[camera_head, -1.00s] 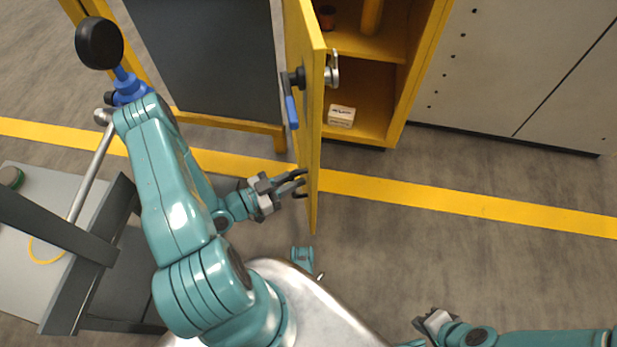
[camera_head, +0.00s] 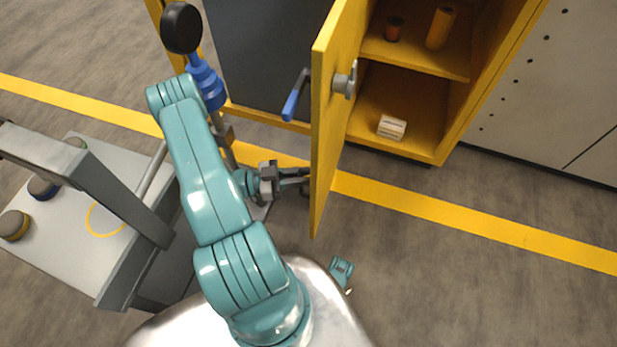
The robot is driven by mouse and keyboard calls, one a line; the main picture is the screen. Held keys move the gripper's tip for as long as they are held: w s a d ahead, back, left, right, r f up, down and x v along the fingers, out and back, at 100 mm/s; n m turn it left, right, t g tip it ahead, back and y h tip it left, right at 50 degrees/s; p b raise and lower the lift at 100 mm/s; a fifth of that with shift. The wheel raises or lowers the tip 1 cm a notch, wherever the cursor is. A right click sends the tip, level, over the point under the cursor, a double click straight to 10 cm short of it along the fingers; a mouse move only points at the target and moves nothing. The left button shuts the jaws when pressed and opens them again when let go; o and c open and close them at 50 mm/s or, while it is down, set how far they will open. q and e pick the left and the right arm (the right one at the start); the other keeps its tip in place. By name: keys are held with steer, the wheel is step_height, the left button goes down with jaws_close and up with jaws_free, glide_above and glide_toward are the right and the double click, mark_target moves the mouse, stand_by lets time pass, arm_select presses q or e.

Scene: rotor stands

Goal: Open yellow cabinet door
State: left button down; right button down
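The yellow cabinet (camera_head: 488,92) stands at the upper right with its door (camera_head: 330,130) swung open toward me, so the shelves inside show. A blue handle (camera_head: 296,95) sticks out from the door's left, outer side, and a metal latch (camera_head: 345,80) is on its inner face. My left gripper (camera_head: 304,179) is low beside the outer side of the door, below the handle. Its fingers look slightly apart with nothing between them, and their tips reach the door; I cannot tell whether they touch it.
Inside the cabinet are a small light box (camera_head: 391,127), an orange-yellow cylinder (camera_head: 440,28) and a dark red cup (camera_head: 394,29). A grey cart (camera_head: 60,235) stands at the left. A light cabinet (camera_head: 560,90) is at the right. Floor at the lower right is clear.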

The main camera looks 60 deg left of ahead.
arm_select(q)
steer(key=shift+s+a, duration=0.15)
steer(key=shift+a, duration=0.05)
arm_select(e)
steer(key=shift+s, duration=0.15)
arm_select(q)
steer(key=c, duration=1.2)
jaws_free()
steer(key=shift+c, duration=0.2)
